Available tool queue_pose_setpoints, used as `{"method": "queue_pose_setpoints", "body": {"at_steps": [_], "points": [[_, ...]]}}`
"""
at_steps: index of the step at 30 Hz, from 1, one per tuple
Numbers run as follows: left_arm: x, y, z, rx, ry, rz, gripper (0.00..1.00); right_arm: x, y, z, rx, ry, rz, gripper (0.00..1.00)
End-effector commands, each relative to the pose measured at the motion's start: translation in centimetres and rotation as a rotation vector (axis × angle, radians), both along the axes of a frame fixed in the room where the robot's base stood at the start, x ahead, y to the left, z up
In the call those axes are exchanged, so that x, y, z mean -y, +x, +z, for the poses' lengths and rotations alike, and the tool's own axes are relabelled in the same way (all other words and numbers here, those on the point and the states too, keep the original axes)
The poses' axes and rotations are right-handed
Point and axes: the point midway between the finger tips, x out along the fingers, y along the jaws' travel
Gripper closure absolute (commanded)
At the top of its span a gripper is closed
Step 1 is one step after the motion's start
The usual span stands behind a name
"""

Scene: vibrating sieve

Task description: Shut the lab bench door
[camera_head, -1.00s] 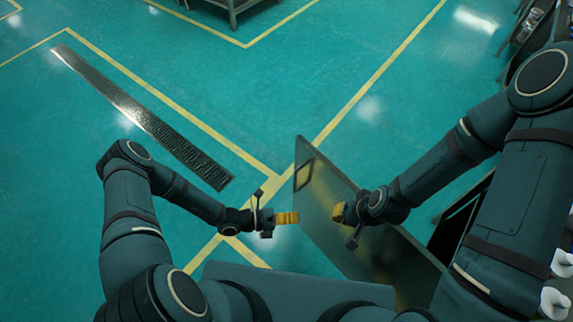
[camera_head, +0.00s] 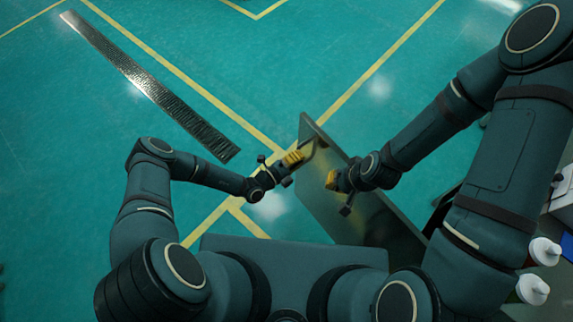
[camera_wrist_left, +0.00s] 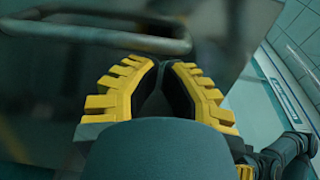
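The lab bench door (camera_head: 318,207) is a dark grey, shiny panel standing open in front of me, its top edge running from upper left to lower right. Its bar handle (camera_head: 312,149) is near the far end. My left gripper (camera_head: 298,157) is at the handle. In the left wrist view the yellow fingertips (camera_wrist_left: 163,62) meet with nothing visible between them, and the handle (camera_wrist_left: 100,38) passes just beyond and left of them. Contact is unclear. My right gripper (camera_head: 331,180) is by the door panel, nearer me; its finger opening cannot be made out.
A long metal grating (camera_head: 150,88) lies in the teal floor at upper left. Yellow lines (camera_head: 370,72) mark the floor, which is otherwise clear left of the door. White-capped items (camera_head: 534,289) stand on a surface at the right edge.

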Motion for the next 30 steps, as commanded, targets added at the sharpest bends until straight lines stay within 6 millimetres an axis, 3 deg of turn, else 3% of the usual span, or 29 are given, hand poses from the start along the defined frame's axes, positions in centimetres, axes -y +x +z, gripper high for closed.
{"method": "queue_pose_setpoints", "body": {"at_steps": [9,23,30], "points": [[2.7,2.5,0.0,0.001,0.001,0.000,1.00,0.0,0.0,0.1,0.000,0.000,0.000,1.00],[2.9,2.8,0.0,0.000,0.001,0.000,1.00,0.0,0.0,0.0,0.000,0.000,0.000,1.00],[3.0,3.2,-0.1,0.002,0.001,-0.018,1.00,0.0,0.0,-0.9,0.000,-0.001,0.000,1.00]]}}
